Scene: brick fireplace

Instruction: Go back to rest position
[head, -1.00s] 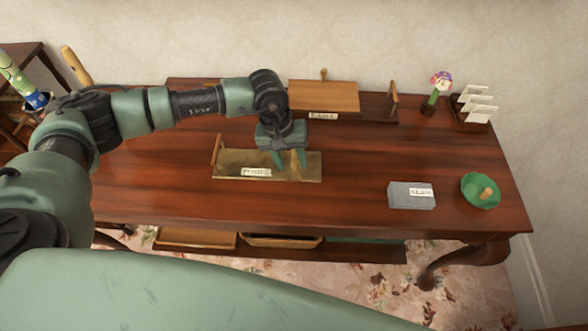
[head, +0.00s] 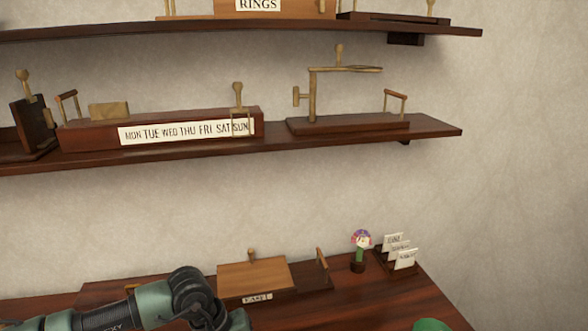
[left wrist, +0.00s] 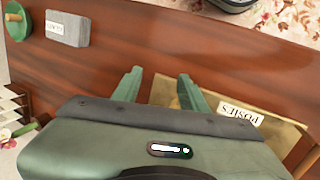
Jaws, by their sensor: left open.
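A brass-coloured tray labelled "POSIES" (left wrist: 265,130) lies below and beside the fingers, partly hidden by the gripper body. In the head view only part of my left arm shows at the bottom edge, and its fingers are out of frame. My right gripper is in neither view.
Two wall shelves stand above, the lower shelf (head: 436,128) carrying a weekday box (head: 90,135). A grey block (left wrist: 67,28) and green dish (left wrist: 17,22) lie apart from the gripper.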

